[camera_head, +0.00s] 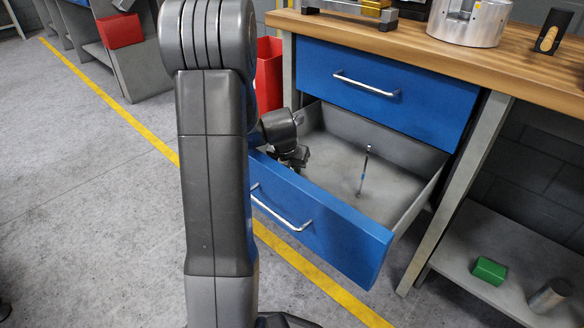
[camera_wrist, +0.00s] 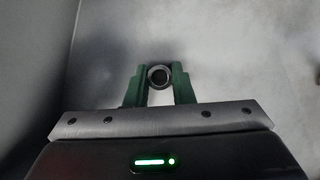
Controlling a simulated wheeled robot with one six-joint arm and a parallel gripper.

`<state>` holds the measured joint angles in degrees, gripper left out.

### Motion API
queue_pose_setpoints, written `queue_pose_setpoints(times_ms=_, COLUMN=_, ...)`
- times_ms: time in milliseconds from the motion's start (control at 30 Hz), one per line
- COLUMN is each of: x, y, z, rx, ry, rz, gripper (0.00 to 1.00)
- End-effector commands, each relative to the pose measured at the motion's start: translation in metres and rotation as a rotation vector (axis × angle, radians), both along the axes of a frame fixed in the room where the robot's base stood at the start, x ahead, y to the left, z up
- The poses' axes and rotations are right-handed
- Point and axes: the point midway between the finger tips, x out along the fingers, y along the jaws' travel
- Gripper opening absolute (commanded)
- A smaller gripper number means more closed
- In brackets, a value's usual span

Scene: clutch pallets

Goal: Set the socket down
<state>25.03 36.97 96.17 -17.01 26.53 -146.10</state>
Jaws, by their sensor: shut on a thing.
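My gripper (camera_wrist: 159,82) is shut on the socket (camera_wrist: 159,68), a small dark metal ring seen end-on between the green fingers in the wrist view. A plain grey surface shows beyond it. In the head view my gripper (camera_head: 293,158) is low inside the open lower drawer (camera_head: 330,232), near its left side. The socket cannot be made out there. I cannot tell how far it is above the drawer floor.
The upper blue drawer (camera_head: 385,85) is shut under the wooden benchtop (camera_head: 420,45). A green block (camera_head: 489,270) and a metal cylinder (camera_head: 549,297) are on the lower right shelf.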

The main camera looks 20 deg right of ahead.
Motion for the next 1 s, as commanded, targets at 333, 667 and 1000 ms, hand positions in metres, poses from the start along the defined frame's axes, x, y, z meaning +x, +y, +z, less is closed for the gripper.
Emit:
queue_pose_setpoints(times_ms=333, x=0.000, y=0.000, z=-0.001, rx=0.001, ry=0.001, rz=0.000, gripper=0.43)
queue_pose_setpoints(times_ms=667, x=-0.007, y=0.008, z=0.034, rx=-0.001, ry=-0.002, rz=0.001, gripper=0.43)
queue_pose_setpoints(times_ms=1000, x=-0.027, y=0.027, z=0.097, rx=0.000, ry=0.000, rz=0.001, gripper=0.43)
